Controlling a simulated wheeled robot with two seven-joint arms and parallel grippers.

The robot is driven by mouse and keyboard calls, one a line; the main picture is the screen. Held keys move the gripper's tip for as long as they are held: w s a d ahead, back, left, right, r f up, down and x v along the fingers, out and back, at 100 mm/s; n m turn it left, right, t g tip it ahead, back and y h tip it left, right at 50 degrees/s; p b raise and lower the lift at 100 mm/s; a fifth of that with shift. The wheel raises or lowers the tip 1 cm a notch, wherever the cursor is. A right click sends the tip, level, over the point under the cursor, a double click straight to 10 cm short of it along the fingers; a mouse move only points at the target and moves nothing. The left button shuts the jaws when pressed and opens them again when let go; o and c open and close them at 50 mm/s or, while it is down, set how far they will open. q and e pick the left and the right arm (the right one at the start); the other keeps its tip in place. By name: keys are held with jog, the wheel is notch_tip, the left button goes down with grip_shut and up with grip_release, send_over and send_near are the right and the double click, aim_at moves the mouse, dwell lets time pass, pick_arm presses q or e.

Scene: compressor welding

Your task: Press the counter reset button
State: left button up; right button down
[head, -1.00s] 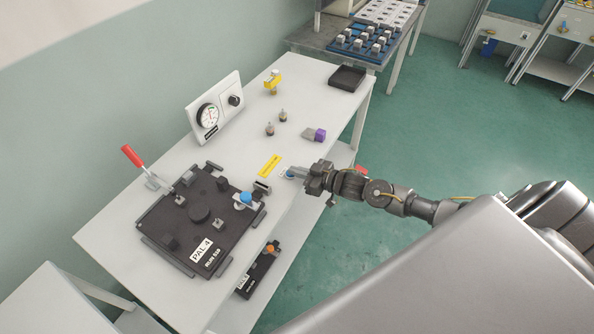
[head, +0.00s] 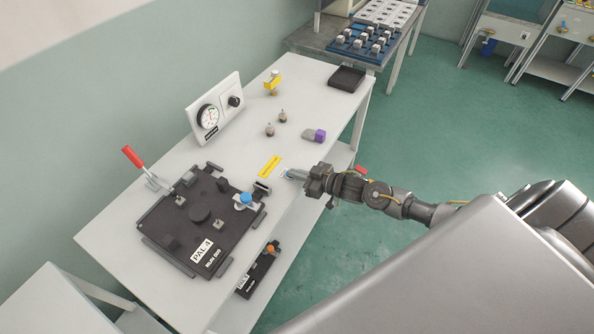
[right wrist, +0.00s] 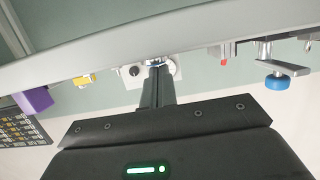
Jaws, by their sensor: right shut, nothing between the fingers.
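My right gripper (head: 292,175) is shut and empty, reaching in from the right over the table's front edge. My left gripper is not in view.
A black fixture (head: 180,245) with a red-handled clamp (head: 133,157) stands left. A gauge panel (head: 216,108), a purple block (head: 320,135) and a black tray (head: 347,78) are further back.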

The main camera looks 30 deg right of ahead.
jog(key=r+p, duration=0.1)
jog(key=r, duration=0.1)
jog(key=r+p, duration=0.1)
jog(key=shift+s+d+r, duration=0.2)
jog(key=shift+r, duration=0.15)
pick_arm(q)
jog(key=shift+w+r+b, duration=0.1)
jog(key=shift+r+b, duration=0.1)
jog(key=shift+b, duration=1.1)
pick_arm(e)
jog(key=v, duration=0.9)
jog(key=shift+s+t, duration=0.2)
jog(key=shift+t, duration=0.1)
jog(key=shift+d, duration=0.1)
